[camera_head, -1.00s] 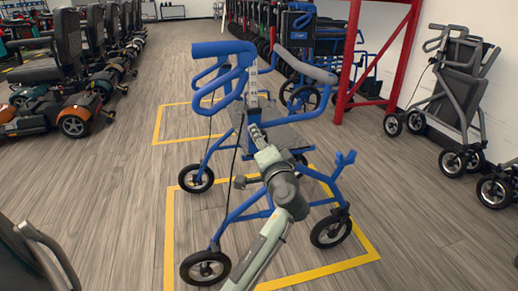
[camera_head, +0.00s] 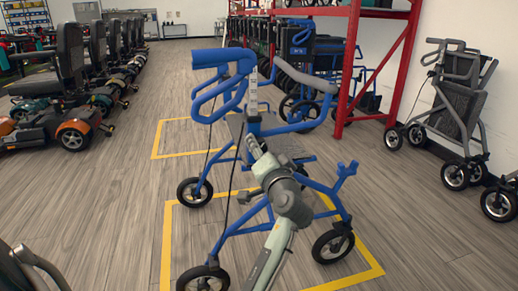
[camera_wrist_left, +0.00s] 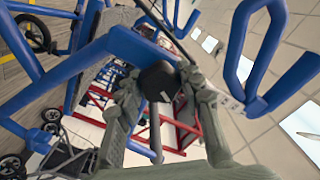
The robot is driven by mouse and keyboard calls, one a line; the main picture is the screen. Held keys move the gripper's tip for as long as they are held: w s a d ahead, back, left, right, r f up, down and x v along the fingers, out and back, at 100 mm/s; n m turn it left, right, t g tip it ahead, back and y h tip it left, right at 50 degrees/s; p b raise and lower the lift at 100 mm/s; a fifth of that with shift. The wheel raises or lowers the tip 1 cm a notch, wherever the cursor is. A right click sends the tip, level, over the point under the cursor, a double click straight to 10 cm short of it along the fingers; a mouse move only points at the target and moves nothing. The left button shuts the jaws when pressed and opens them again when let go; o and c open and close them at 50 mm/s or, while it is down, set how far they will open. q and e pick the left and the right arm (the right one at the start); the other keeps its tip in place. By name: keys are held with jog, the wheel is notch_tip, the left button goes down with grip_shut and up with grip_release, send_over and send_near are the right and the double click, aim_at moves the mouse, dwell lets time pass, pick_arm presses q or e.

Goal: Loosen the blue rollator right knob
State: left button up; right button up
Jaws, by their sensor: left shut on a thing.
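The blue rollator (camera_head: 231,226) stands upright ahead of me, with blue handles and a pale height post (camera_head: 253,88) with holes. My left gripper (camera_head: 253,146) reaches up to the frame below that post. In the left wrist view its grey-green fingers (camera_wrist_left: 157,88) are closed around a black knob (camera_wrist_left: 154,80) on the blue frame. The knob is hidden by the gripper in the head view, and I cannot tell how far it is turned. My right gripper is not in view.
Yellow floor tape (camera_head: 166,240) surrounds the rollator. A red rack post (camera_head: 347,75) and blue wheelchairs (camera_head: 299,48) stand behind it. A grey rollator (camera_head: 455,105) is at right, scooters (camera_head: 72,115) at left. Wooden floor (camera_head: 110,190) is clear on the left.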

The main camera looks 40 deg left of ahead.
pick_arm(q)
jog(key=o, duration=1.2)
jog(key=shift+c, duration=0.2)
